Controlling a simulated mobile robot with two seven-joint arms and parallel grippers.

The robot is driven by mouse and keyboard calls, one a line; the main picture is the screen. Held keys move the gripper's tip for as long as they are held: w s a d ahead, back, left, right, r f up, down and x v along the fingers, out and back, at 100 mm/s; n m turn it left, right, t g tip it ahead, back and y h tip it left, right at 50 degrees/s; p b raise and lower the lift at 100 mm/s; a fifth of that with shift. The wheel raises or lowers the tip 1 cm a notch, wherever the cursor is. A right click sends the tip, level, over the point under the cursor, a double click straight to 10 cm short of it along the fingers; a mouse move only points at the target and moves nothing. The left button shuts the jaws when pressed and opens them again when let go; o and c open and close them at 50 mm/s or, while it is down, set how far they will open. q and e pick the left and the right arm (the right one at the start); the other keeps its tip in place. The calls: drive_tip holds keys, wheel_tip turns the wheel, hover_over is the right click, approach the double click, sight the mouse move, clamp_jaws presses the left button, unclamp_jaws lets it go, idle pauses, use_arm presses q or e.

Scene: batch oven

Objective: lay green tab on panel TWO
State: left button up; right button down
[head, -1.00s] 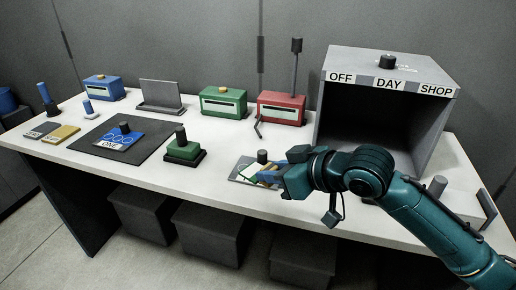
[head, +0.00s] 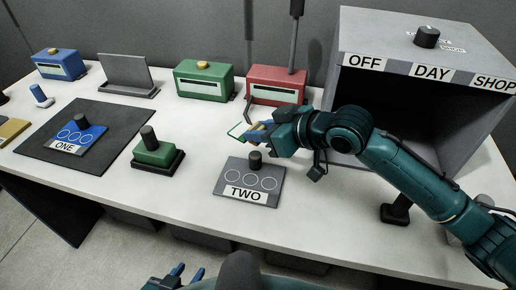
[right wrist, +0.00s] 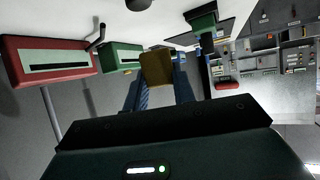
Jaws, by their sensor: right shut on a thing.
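Panel TWO (head: 233,171) is a grey plate on the white table with a dark knob, a row of white circles and a "TWO" label. Its circles look bare. My right gripper (head: 262,131) is beyond the panel's far edge, apparently above the table. My left gripper (head: 187,274) is low at the bottom edge, open and partly cut off.
The grey oven box (head: 350,85) labelled OFF, DAY, SHOP stands right, behind my right arm. Red (head: 277,85) and green (head: 204,82) slotted boxes stand at the back. A green block with a handle (head: 154,153) and panel ONE (head: 89,138) on a dark mat (head: 52,154) are left.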

drive_tip(key=shift+f, duration=2.8)
drive_tip(key=shift+f, duration=0.15)
drive_tip(key=c, duration=1.1)
unclamp_jaws()
drive_tip(key=shift+c, duration=0.2)
drive_tip(key=shift+r, duration=0.25)
drive_tip(key=v, duration=1.2)
drive_tip(key=shift+b, duration=0.3)
drive_tip(key=shift+f, duration=0.1)
